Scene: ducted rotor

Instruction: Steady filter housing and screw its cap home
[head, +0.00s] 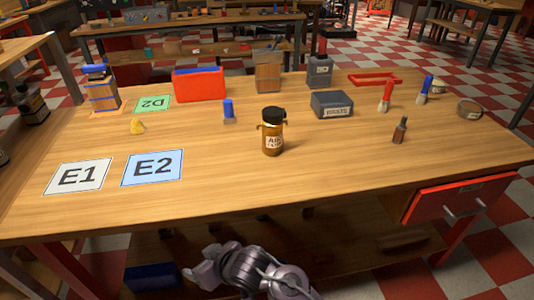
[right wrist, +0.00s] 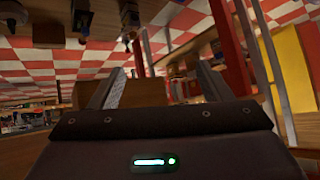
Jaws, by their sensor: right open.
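The filter housing (head: 272,141) is an amber-brown cylinder with a white label and small side lugs. It stands upright near the middle of the wooden table in the head view. Its black cap (head: 273,113) sits on top; how far it is screwed down I cannot tell. My right gripper (right wrist: 160,85) is open and empty in the right wrist view, its two fingers wide apart. In the head view my right arm is low, in front of the table's front edge and well short of the housing. My left gripper is not in view.
Mats E1 (head: 78,177), E2 (head: 153,167) and D2 (head: 153,104) lie left. A blue-topped object (head: 229,111), red bin (head: 199,84), grey box (head: 332,104) and small brown bottle (head: 400,131) stand around the housing. The table before the housing is clear. A red drawer (head: 455,201) is front right.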

